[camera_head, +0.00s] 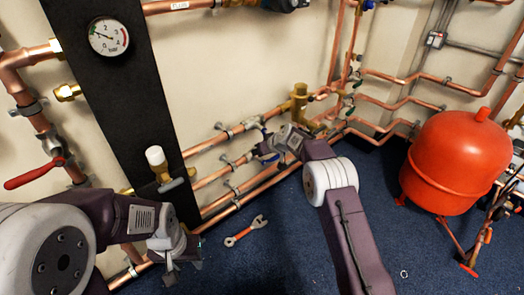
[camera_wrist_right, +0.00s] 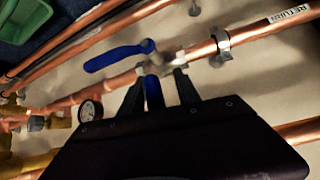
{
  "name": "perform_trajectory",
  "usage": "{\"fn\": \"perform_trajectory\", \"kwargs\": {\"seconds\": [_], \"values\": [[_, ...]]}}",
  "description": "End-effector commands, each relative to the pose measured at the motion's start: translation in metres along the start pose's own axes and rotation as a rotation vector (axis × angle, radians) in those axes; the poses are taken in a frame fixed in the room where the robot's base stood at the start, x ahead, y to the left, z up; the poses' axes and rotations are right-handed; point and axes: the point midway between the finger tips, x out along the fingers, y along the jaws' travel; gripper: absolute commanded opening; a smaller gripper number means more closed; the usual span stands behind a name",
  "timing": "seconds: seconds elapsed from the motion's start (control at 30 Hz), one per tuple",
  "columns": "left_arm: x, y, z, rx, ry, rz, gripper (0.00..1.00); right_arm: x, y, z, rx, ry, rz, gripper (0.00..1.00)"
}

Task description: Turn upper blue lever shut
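In the right wrist view one blue lever (camera_wrist_right: 118,56) lies beside the copper pipe, slanting to the left. A second blue lever (camera_wrist_right: 153,92) stands between the fingers of my right gripper (camera_wrist_right: 158,92). These fingers look apart, with a gap beside the lever, and their tips are close to the pipe. In the head view my right gripper (camera_head: 268,150) is at the wall pipes, where small blue parts show; which lever is upper is hard to tell. My left gripper (camera_head: 172,260) hangs at the lower left, away from the levers; its opening is unclear.
A red lever (camera_head: 34,175) and a pressure gauge (camera_head: 108,36) are on the left. Copper pipes run along the wall. A red tank (camera_head: 457,160) stands on the right. A green container (camera_wrist_right: 22,22) shows in the wrist view.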

Motion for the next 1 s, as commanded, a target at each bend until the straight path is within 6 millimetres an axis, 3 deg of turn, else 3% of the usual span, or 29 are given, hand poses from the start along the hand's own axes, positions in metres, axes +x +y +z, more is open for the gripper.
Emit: {"fn": "perform_trajectory", "kwargs": {"seconds": [0.17, 0.6, 1.0], "values": [[-0.002, 0.0, 0.0, 0.0, 0.0, 0.0, 0.39, -0.013, 0.001, -0.003, 0.001, 0.003, 0.002, 0.39], [-0.011, 0.0, -0.001, 0.0, 0.0, 0.0, 0.39, -0.081, 0.0, -0.001, 0.002, 0.0, 0.0, 0.39], [-0.011, 0.0, -0.001, 0.0, 0.0, 0.0, 0.39, -0.09, -0.001, 0.0, 0.0, -0.001, -0.002, 0.39]]}}
